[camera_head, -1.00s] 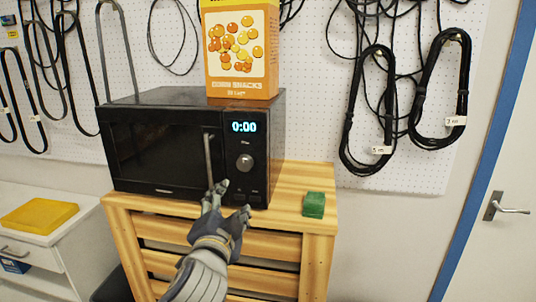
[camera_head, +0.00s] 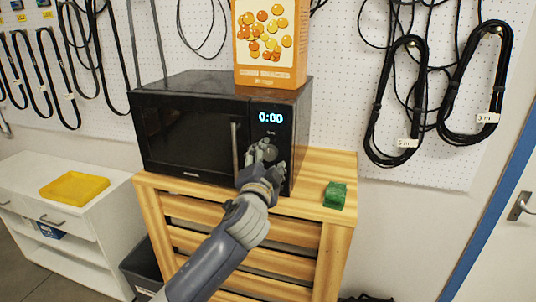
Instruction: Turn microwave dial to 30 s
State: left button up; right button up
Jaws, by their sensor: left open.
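The black microwave (camera_head: 185,128) stands on a wooden slatted stand, its door closed. Its lit display (camera_head: 270,117) reads 0:00. The round dial (camera_head: 271,150) sits below the display on the control panel and is partly hidden behind my fingers. My left gripper (camera_head: 264,158) is open in front of the panel, with its fingers around or just in front of the dial. I cannot tell whether they touch it. My right gripper is not in view.
An orange snack box (camera_head: 270,45) stands on the microwave. A green block (camera_head: 335,195) lies on the stand (camera_head: 300,205) to the right. A white cabinet (camera_head: 60,215) with a yellow tray (camera_head: 74,188) is at the left. Cables hang on the pegboard behind.

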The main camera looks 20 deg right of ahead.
pick_arm(q)
jog(key=shift+w+d, duration=0.15)
jog(key=shift+w, duration=0.2)
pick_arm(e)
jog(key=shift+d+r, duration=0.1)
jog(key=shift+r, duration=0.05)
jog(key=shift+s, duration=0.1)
pick_arm(q)
jog(key=c, duration=1.1)
jog(key=shift+o, duration=0.2)
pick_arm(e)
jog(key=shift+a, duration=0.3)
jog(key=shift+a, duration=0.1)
pick_arm(q)
jog(key=shift+f+m, duration=0.1)
jog(key=shift+m, duration=1.3)
jog(key=shift+m+h, duration=0.3)
jog(key=shift+m, duration=1.2)
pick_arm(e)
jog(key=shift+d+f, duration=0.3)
pick_arm(q)
jog(key=shift+t, duration=0.3)
